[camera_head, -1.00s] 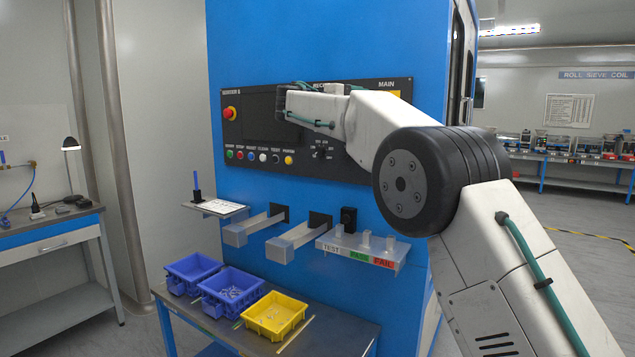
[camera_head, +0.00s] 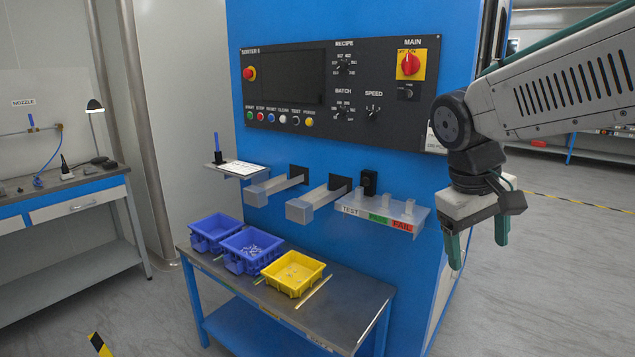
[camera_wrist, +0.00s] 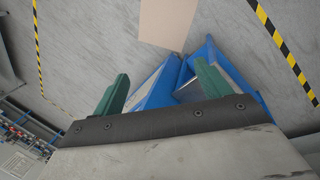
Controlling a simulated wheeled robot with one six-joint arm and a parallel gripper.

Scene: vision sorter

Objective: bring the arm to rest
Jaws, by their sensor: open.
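My gripper (camera_head: 478,245) hangs at the right of the head view, its two green fingers pointing down and apart. It is open with nothing between the fingers. It is to the right of the blue sorter machine (camera_head: 262,135), clear of the control panel (camera_head: 290,85) and of the shelf with the TEST, PASS and FAIL labels (camera_head: 375,218). In the wrist view the green fingers (camera_wrist: 160,90) stand wide apart above blue structure and grey floor. My arm is folded at the upper right of the head view.
A low table (camera_head: 340,315) with two blue bins (camera_head: 213,231) and a yellow bin (camera_head: 292,272) stands before the machine. Two chutes (camera_head: 316,207) stick out above it. A workbench (camera_head: 75,205) is at the left. Open floor (camera_head: 560,290) lies at the right.

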